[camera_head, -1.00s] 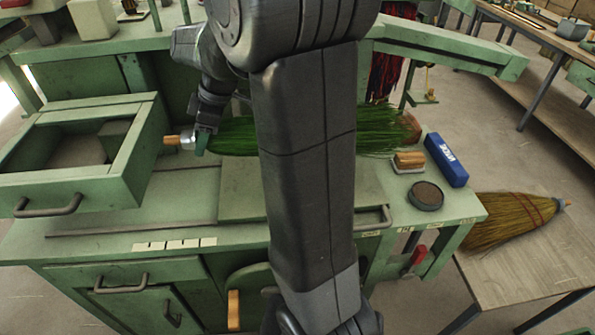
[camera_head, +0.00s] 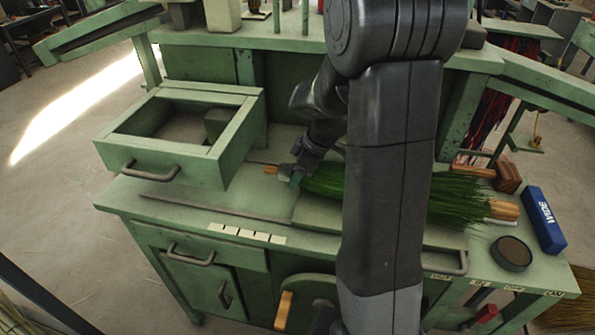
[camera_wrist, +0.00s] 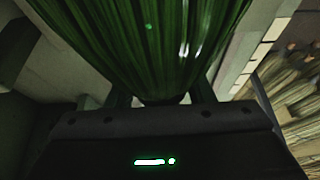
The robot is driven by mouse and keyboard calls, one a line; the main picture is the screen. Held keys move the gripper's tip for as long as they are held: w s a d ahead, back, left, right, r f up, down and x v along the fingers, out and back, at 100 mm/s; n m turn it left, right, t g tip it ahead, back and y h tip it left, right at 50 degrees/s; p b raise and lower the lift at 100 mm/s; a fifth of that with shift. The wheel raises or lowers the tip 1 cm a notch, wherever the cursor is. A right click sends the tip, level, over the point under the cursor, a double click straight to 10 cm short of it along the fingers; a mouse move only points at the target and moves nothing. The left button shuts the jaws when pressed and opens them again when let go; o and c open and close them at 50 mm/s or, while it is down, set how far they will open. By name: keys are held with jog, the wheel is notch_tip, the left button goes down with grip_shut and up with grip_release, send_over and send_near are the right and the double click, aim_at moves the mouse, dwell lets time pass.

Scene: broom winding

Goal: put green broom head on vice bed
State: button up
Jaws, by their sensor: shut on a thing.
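The green broom head (camera_head: 448,197) lies roughly level across the bench, its bristles fanning right behind my arm. Its middle is hidden by the arm. My gripper (camera_head: 293,178) is shut on its narrow left end, with a tan stub poking out beyond the fingers. The wrist view shows green bristles (camera_wrist: 150,40) spreading away from my gripper (camera_wrist: 160,98). A raised flat green slab (camera_head: 315,214), which looks like the vice bed, lies just below and in front of the bristles. I cannot tell whether the bristles touch it.
An open drawer (camera_head: 165,157) juts out left of my gripper. A blue box (camera_head: 544,220), a dark round tin (camera_head: 511,253) and a wooden block (camera_head: 508,177) stand at the right end, near the bristle tips. The bench front (camera_head: 165,207) is mostly clear.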

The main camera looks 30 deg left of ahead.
jog(key=o, duration=1.2)
jog(key=v, duration=1.2)
jog(key=shift+b, duration=0.4)
